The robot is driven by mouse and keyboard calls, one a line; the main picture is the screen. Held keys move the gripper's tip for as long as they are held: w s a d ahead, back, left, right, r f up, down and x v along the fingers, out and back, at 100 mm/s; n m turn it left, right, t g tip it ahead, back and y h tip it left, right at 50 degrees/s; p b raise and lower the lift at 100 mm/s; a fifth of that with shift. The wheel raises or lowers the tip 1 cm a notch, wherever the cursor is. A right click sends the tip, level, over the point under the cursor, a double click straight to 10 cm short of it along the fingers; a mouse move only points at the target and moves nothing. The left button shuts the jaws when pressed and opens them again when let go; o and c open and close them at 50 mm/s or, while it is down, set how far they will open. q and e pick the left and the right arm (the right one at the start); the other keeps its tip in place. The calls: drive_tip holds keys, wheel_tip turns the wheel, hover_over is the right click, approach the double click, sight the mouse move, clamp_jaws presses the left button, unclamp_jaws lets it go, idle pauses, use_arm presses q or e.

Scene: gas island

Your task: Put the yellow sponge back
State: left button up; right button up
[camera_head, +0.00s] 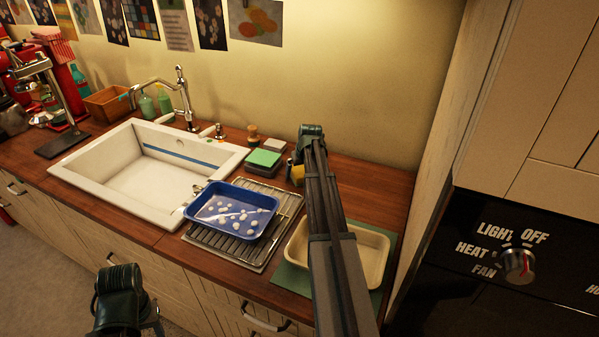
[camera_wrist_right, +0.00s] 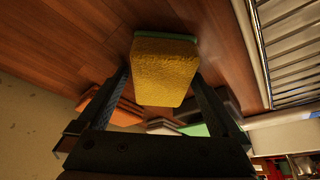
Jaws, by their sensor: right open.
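The yellow sponge (camera_head: 297,175) with a green layer stands on the wooden counter, partly covered by my right arm in the head view. In the right wrist view the sponge (camera_wrist_right: 166,70) lies between and beyond the fingertips, its green layer at the top edge. My right gripper (camera_wrist_right: 161,77) is open, with a gap beside each finger. In the head view its fingers are mostly hidden behind the wrist. My left gripper (camera_head: 150,318) is low at the left, in front of the counter; its fingers cannot be made out clearly.
Left of the sponge are a green-topped stack (camera_head: 264,158), a pale block (camera_head: 275,146) and a brush (camera_head: 253,133). A blue tray (camera_head: 262,223) with pale pieces sits on a drying rack (camera_head: 238,255). A cream tray (camera_head: 372,240) lies under my right arm. The white sink (camera_head: 90,160) is farther left.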

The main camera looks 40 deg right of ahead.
drive_tip(key=p+v, duration=1.1)
drive_tip(key=v, duration=0.1)
drive_tip(key=shift+r, duration=0.1)
drive_tip(key=s+a+f+n+g+y, duration=0.1)
drive_tip(key=s+a+n, duration=0.1)
drive_tip(key=a, duration=1.3)
drive_tip(key=s+a+n+g, duration=0.1)
drive_tip(key=s+a+n, duration=0.1)
drive_tip(key=a, duration=1.4)
drive_tip(key=s+a+n+g, duration=0.2)
drive_tip(key=s+a+n, duration=0.1)
drive_tip(key=s+a, duration=1.3)
drive_tip(key=a, duration=0.3)
drive_tip(key=shift+s+f+g+h, duration=0.25)
drive_tip(key=shift+s+g+h, duration=0.05)
drive_tip(key=shift+h, duration=0.1)
